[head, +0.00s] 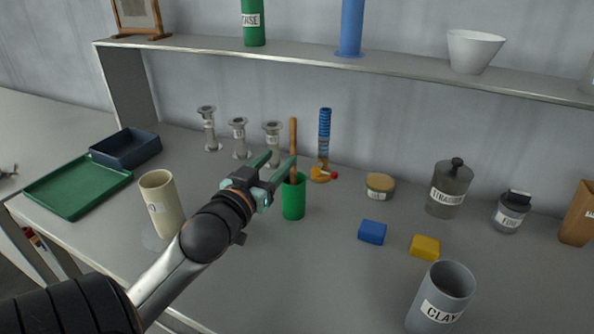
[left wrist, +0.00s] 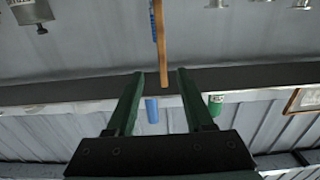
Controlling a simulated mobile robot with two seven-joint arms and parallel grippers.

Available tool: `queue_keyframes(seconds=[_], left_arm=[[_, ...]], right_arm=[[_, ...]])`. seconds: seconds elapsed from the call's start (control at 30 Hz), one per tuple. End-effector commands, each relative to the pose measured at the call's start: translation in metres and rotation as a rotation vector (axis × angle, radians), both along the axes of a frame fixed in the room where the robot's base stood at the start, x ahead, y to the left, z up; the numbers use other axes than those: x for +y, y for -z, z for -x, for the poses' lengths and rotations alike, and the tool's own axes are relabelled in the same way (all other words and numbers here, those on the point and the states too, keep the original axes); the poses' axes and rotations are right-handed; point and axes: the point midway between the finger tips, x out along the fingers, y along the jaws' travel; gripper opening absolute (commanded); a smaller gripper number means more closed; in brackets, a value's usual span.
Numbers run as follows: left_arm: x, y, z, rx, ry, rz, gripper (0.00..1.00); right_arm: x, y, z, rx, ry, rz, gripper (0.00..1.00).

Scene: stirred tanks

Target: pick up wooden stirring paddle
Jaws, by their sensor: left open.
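The wooden stirring paddle (head: 293,134) stands nearly upright in a green cup (head: 293,200) on the grey table. Its lower end is hidden in the cup. My left gripper (head: 280,159) is open and empty, its fingertips close to the paddle's shaft above the cup rim. In the left wrist view the paddle (left wrist: 160,40) comes down from the top edge, and its end shows in the gap between the two open fingertips (left wrist: 160,74). I cannot tell whether a finger touches it. My right gripper is not in view.
A blue coiled column (head: 324,135) on an orange base and several grey flanged stands (head: 239,138) are close behind. A beige cup (head: 160,203) stands left of my arm. Blue (head: 372,232) and yellow (head: 425,247) blocks lie right. A shelf (head: 300,58) runs above the back.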

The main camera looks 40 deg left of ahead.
Motion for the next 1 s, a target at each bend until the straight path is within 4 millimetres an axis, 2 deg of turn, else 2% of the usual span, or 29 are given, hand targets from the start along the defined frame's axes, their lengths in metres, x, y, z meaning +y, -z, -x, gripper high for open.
queue_keyframes(seconds=[0.03, 0.1, 0.27, 0.43, 0.5, 0.63, 1.0], left_arm=[[0.001, 0.006, -0.003, -0.005, 0.002, -0.004, 0.53], [0.002, 0.006, -0.007, -0.006, 0.003, -0.004, 0.53], [0.004, 0.007, -0.014, -0.005, 0.003, -0.005, 0.53], [0.006, 0.006, -0.018, -0.001, -0.001, -0.009, 0.53], [0.011, -0.001, -0.032, 0.002, -0.003, -0.004, 0.53], [0.018, -0.001, -0.052, 0.002, -0.003, -0.004, 0.53], [0.029, 0.0, -0.079, 0.004, -0.005, -0.006, 0.53]], right_arm=[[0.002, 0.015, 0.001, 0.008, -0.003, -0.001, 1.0], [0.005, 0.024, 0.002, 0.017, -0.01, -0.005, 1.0], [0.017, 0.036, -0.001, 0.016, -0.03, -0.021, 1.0], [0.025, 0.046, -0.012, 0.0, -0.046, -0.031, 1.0], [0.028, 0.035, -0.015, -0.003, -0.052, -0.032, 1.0], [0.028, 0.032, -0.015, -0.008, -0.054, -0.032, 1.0], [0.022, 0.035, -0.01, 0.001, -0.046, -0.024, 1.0]])
